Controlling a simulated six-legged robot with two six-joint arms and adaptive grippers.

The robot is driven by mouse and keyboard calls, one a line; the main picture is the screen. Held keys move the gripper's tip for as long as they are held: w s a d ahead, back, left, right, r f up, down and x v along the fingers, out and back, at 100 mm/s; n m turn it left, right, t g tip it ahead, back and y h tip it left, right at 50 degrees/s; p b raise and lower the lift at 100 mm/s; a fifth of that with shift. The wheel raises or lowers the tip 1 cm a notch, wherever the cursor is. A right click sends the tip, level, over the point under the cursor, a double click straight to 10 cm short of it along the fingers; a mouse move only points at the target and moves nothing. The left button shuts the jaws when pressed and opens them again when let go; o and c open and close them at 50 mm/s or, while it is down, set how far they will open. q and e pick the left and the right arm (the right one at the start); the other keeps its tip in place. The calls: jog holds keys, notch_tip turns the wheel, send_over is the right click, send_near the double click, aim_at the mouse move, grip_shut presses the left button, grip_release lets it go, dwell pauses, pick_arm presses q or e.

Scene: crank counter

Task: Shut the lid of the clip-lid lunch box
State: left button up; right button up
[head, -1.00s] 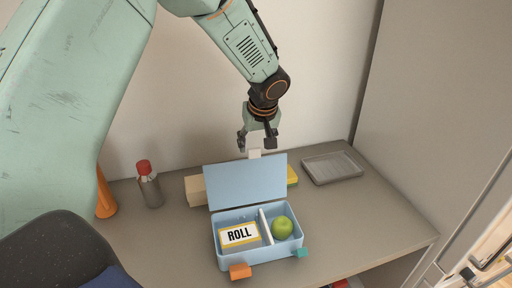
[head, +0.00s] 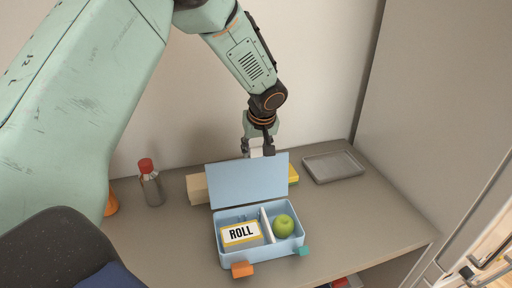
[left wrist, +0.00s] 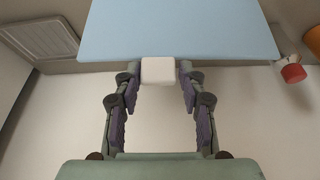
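The light blue lunch box (head: 262,251) stands on the counter with its lid (head: 248,183) raised at the back, leaning slightly backward. A white tab (left wrist: 158,70) sits at the lid's top edge. My left gripper (head: 258,151) is over this edge, its fingers pointing down on both sides of the tab. In the left wrist view my left gripper (left wrist: 158,80) looks open, with narrow gaps beside the tab; the lid also shows there (left wrist: 180,30). My right gripper is not in view.
The box holds a ROLL-labelled pack (head: 240,234) and a green apple (head: 284,226) beside a white divider. A red-capped bottle (head: 151,184) and orange cone (head: 111,200) stand left. A tan block (head: 196,189) is behind the lid. A grey tray (head: 333,167) lies at the back right.

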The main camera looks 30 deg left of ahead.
pick_arm(q)
jog(key=shift+d, duration=0.1)
grip_shut()
dwell(0.4)
